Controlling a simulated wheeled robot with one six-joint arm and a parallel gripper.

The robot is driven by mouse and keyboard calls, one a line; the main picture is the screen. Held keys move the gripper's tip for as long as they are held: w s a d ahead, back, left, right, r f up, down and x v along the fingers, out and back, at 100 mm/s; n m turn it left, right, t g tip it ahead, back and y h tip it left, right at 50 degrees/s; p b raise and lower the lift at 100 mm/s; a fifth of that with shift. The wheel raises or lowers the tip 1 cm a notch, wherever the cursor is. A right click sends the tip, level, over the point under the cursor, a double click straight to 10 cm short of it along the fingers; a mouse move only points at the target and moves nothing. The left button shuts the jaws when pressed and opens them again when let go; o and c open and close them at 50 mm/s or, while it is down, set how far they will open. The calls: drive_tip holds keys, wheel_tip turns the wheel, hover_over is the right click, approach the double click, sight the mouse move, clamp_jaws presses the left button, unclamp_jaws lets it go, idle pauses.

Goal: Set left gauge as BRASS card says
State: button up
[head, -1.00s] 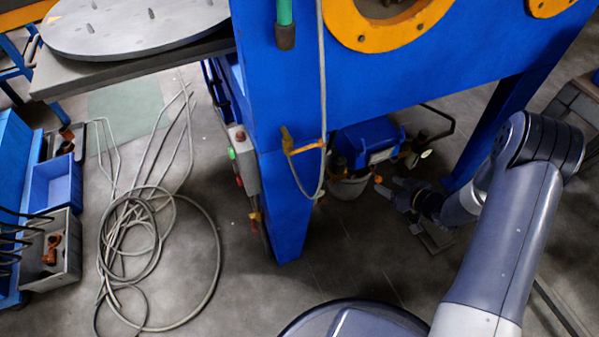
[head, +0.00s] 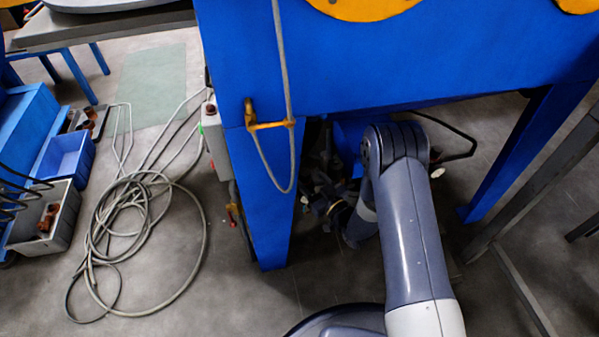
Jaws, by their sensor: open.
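My gripper (head: 318,203) is small and dark in the head view, low under the blue machine and just right of its front leg. It looks open, and I see nothing held in it. My own arm covers much of the space behind it. A blue unit (head: 347,138) under the machine is mostly hidden by my arm. I cannot make out a left gauge or a BRASS card.
The blue machine's front leg (head: 268,205) stands close left of my gripper. A hanging cable (head: 283,90) loops down its front. A coiled hose (head: 140,230), a blue bin (head: 66,157) and a grey bin (head: 62,225) lie left. A grey metal frame (head: 515,285) stands right.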

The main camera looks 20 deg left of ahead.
drive_tip(key=shift+b+x, duration=0.7)
drive_tip(key=shift+x, duration=2.1)
drive_tip(key=shift+c, duration=0.4)
drive_tip(key=c, duration=0.9)
